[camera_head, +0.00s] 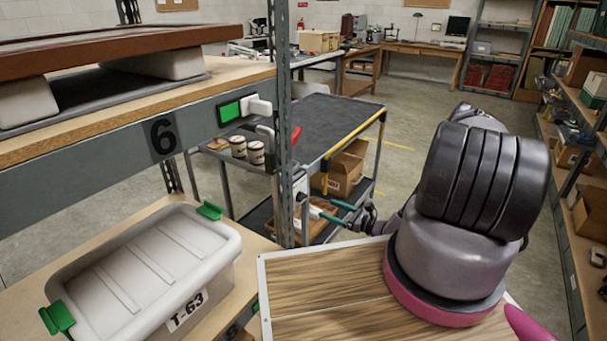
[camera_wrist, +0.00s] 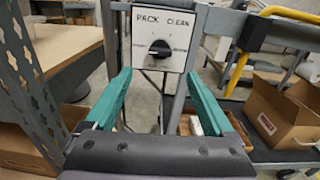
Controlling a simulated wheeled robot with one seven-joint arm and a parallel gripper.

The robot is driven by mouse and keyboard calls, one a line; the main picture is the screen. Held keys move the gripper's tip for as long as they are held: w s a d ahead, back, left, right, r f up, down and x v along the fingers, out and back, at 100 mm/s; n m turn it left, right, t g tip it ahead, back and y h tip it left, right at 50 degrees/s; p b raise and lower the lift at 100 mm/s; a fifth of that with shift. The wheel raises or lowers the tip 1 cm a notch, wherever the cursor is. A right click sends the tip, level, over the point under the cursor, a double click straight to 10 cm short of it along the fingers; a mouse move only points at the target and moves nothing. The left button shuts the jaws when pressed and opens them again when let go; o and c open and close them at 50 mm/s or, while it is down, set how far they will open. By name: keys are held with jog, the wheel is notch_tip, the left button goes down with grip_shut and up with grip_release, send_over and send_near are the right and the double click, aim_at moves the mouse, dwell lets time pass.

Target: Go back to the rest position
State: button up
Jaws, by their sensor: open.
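My gripper (camera_head: 326,209) is open and empty, its two green fingers pointing left toward the rack post in the head view. In the wrist view my gripper (camera_wrist: 159,76) has its fingers spread wide, below and to either side of a white panel (camera_wrist: 146,42) marked PACK and CLEAN. A black knob (camera_wrist: 160,49) is on the panel; its exact pointing is hard to tell. Nothing is between the fingers. In the head view the panel (camera_head: 301,185) is partly hidden by the post.
A shelving rack (camera_head: 85,166) marked 6 stands at left, with a lidded box (camera_head: 150,262) labelled T-63 on its lower shelf. A black-topped cart (camera_head: 325,122) with jars and a cardboard box (camera_head: 345,168) stands close behind my gripper. Open floor (camera_head: 410,110) lies beyond.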

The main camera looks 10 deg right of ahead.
jog(key=s+a+r+n+g+h, duration=0.15)
jog(key=r+n+g, duration=0.55)
jog(key=r, duration=1)
jog(key=s+a+r+n+g, duration=0.25)
jog(key=r+n+g, duration=0.5)
jog(key=r, duration=0.95)
jog(key=s+d+r+n+t+h, duration=0.2)
jog(key=s+r+n+t+h, duration=0.6)
jog(key=s+r, duration=1.2)
notch_tip(320, 180, up, 4)
jog(key=shift+s+r+t+h, duration=0.15)
jog(key=shift+s+t+h, duration=0.1)
jog(key=shift+t+h, duration=0.3)
